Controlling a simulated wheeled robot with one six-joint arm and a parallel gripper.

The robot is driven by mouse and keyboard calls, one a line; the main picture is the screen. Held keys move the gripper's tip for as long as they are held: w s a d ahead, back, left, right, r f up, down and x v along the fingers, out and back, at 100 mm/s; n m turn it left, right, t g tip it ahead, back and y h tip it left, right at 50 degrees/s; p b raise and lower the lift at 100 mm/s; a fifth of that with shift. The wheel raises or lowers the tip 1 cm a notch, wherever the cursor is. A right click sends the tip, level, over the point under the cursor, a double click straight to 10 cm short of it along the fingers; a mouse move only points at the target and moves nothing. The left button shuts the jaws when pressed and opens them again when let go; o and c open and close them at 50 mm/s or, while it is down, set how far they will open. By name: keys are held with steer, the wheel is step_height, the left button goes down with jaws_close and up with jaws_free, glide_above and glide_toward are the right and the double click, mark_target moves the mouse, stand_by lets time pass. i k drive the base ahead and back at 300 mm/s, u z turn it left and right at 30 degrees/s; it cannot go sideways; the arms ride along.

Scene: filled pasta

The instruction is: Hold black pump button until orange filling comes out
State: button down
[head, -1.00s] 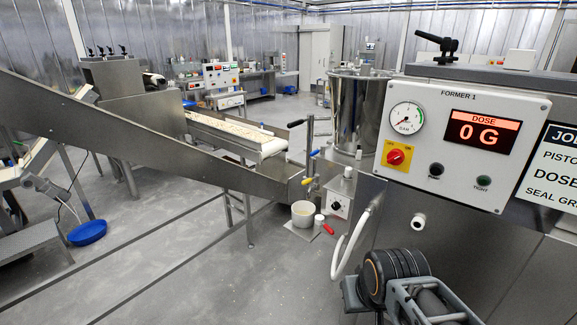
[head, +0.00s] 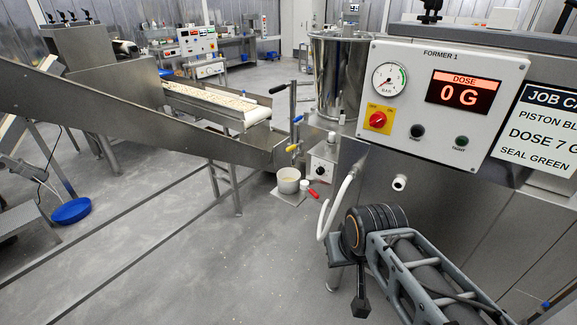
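The red dose display (head: 463,93) shows 0 G. A short white nozzle (head: 400,182) sticks out below the panel; no orange filling shows at it. My arm comes in from the lower right. My gripper (head: 347,262) is at its dark far end, below and left of the panel, apart from the button. Its fingers cannot be made out clearly.
A red and yellow switch (head: 377,119) and a pressure gauge (head: 389,79) share the panel. A white hose (head: 327,218) hangs beside my arm. A steel hopper (head: 338,73) stands behind.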

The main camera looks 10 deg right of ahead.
mark_target(416, 131)
steer(key=u, duration=3.05)
steer(key=k, duration=1.85)
steer(key=z, duration=0.8)
